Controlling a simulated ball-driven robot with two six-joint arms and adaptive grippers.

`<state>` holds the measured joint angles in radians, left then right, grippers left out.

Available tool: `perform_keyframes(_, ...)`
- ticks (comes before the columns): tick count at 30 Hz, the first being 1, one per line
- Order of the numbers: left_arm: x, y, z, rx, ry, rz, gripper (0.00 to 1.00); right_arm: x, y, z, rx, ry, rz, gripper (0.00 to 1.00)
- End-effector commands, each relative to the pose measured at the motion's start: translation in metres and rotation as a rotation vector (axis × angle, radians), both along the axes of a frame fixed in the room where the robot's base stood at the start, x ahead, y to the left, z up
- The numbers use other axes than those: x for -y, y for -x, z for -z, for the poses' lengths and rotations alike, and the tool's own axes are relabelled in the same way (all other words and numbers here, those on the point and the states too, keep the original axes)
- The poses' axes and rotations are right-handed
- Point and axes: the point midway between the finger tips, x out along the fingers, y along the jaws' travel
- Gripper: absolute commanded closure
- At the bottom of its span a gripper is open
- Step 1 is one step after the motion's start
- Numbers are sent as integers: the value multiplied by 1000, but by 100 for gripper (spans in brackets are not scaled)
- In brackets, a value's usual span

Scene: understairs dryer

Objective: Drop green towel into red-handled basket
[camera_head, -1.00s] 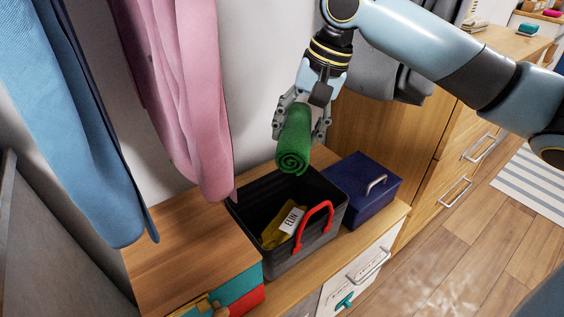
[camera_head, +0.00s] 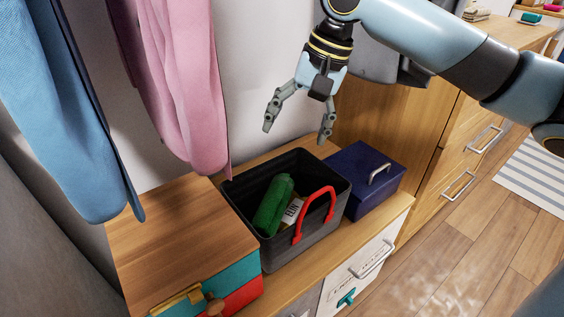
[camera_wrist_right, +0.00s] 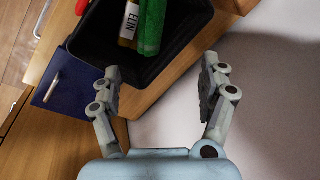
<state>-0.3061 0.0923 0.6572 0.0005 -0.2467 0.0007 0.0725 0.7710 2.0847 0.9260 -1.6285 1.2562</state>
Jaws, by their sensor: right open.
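The rolled green towel (camera_head: 273,205) lies inside the black basket with the red handle (camera_head: 314,216), tilted against the inner left side. It also shows in the right wrist view (camera_wrist_right: 150,28), beside a yellow item with a white label (camera_wrist_right: 130,22). The basket (camera_head: 328,228) stands on the wooden bench. My right gripper (camera_head: 298,130) is open and empty above the back of the basket, apart from the towel. In the right wrist view its fingers (camera_wrist_right: 160,85) are spread wide. My left gripper is not in view.
A dark blue box with a metal handle (camera_head: 362,178) stands right of the basket. A wooden-topped box with teal and red sides (camera_head: 240,275) is at its left. Blue (camera_head: 75,120) and pink (camera_head: 183,85) cloths hang at the left.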

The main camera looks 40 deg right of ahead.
Motion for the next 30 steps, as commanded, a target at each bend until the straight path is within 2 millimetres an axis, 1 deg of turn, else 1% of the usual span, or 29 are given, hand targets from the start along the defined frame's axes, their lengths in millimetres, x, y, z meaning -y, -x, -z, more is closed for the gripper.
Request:
perform_keyframes(3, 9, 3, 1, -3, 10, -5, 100, 1, 0, -1, 0, 1, 0, 23)
perform_keyframes(5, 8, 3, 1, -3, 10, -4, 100, 2, 1, -5, 2, 4, 0, 23)
perform_keyframes(8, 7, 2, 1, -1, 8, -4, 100, 5, 4, -17, 2, 7, -1, 23)
perform_keyframes(13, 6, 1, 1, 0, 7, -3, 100, 11, 10, -44, 2, 8, -3, 23)
perform_keyframes(18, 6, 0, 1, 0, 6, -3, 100, 14, 15, -63, 1, 6, -2, 23)
perform_keyframes(23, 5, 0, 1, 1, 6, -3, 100, 14, 17, -70, -1, 1, 0, 23)
perform_keyframes(30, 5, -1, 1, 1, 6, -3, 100, 14, 17, -71, 0, 0, 1, 23)
